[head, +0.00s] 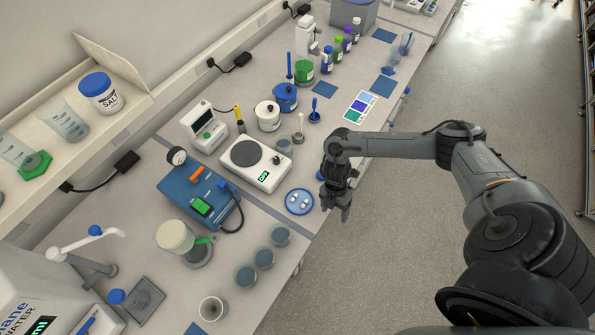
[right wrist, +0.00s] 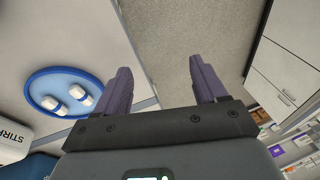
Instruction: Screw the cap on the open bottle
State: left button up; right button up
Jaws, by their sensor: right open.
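Several small reagent bottles (head: 338,51) stand upright in a row at the back of the bench in the head view, with blue, green and purple tops. They are too small for me to tell which one is open, and I cannot make out a loose cap. My right gripper (head: 336,208) is open and empty, near the bench's front edge and far in front of the bottles. Its two fingers also show apart in the right wrist view (right wrist: 160,70), with nothing between them. My left gripper is not in view.
A round blue dish (head: 288,208) with small white pieces lies left of my right gripper; the dish also shows in the right wrist view (right wrist: 34,86). A white stirrer plate (head: 268,178), a blue pump unit (head: 178,193) and several beakers (head: 264,258) crowd the bench. Open floor lies to the right.

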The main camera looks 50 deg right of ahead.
jog(key=shift+t+h, duration=0.5)
jog(key=shift+h, duration=0.2)
jog(key=w+d+r, duration=0.1)
jog(key=w+d, duration=0.1)
jog(key=w+d+r, duration=0.1)
jog(key=w+d, duration=0.1)
jog(key=d, duration=0.1)
jog(key=w+d+r+b, duration=0.1)
jog(key=w+d, duration=0.1)
jog(key=shift+w+d+r, duration=0.1)
jog(key=shift+w+d, duration=0.1)
jog(key=shift+w, duration=0.1)
jog(key=w+d+r+t, duration=0.1)
jog(key=w+d+r, duration=0.2)
jog(key=w+r, duration=0.2)
jog(key=shift+w+d+r+m+t+h+b, duration=0.2)
jog(key=shift+w+m+t+h+b, duration=0.1)
jog(key=shift+w+m+t+b, duration=0.1)
jog(key=shift+f, duration=0.1)
send_over(322, 175)
jog(key=shift+d+f, duration=0.25)
jog(key=shift+f, duration=1.15)
jog(key=shift+d+f, duration=0.2)
jog(key=shift+f, duration=1.15)
